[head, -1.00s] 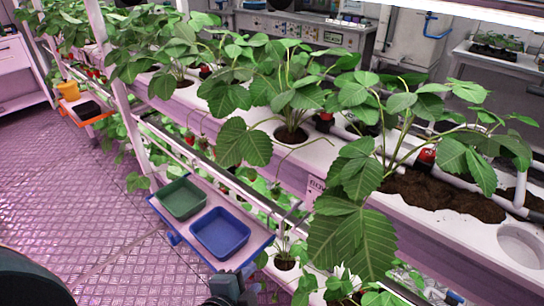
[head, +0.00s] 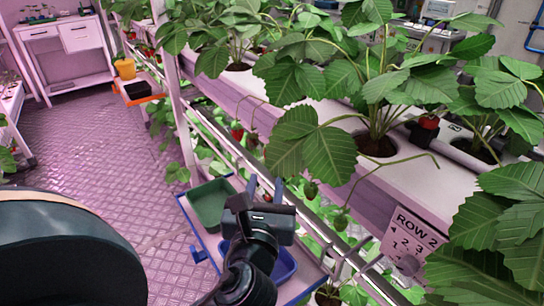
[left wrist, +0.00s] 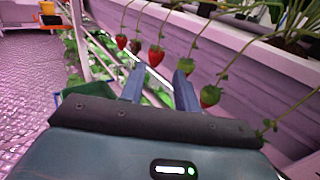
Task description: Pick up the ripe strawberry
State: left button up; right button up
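Several strawberries hang on stems over the front of the white planter gutter. In the head view red ones, such as this ripe strawberry (head: 237,131), hang at the middle left, and green ones (head: 340,221) hang to the right. In the left wrist view a red strawberry (left wrist: 155,55) hangs beyond the fingertips, roughly between them in the picture. A paler, partly red one (left wrist: 188,64) and a green one (left wrist: 210,96) hang to its right. My left gripper (head: 265,186) is open and empty, with its fingers (left wrist: 160,74) pointing toward the fruit. My right gripper is not in view.
A green tray (head: 197,214) and a blue tray (head: 290,268) sit on a shelf below the gutter, the blue one partly behind my left arm. Metal rails (head: 215,142) run along the rack. Large leaves overhang. The floor (head: 120,155) at the left is clear.

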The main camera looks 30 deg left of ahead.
pick_arm(q)
send_near(271, 146)
jog(key=w, duration=0.2)
jog(key=shift+s+a+x, duration=0.1)
jog(key=shift+a+x, duration=0.05)
jog(key=shift+x, duration=1)
jog(key=shift+s+a+x, duration=0.1)
jog(key=shift+a+x, duration=0.05)
jog(key=shift+x, duration=0.95)
jog(key=shift+a+x, duration=0.15)
jog(key=shift+x, duration=1)
jog(key=shift+s, duration=0.1)
jog(key=shift+c, duration=0.3)
jog(key=shift+c, duration=1.4)
